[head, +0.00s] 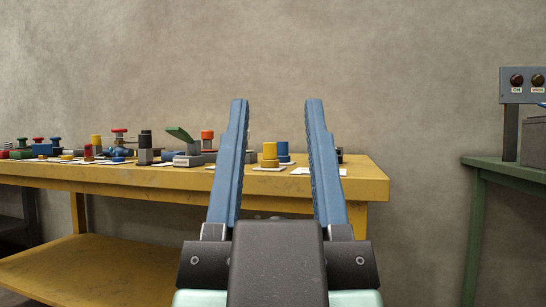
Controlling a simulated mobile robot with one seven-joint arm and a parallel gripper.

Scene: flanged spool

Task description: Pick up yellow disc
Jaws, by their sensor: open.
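My gripper (276,102) is open and empty, its two blue fingers pointing up and away in the middle of the head view. A small, low yellow round piece (67,157) lies far left on the same table. I cannot tell which is the yellow disc. No finger touches any of them.
The yellow table (300,185) carries several coloured parts, including a blue cylinder (283,152) behind the stepped piece and an orange-topped part (207,138). A green table (505,168) with a grey control box (523,85) stands at right. Open floor space separates the tables.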

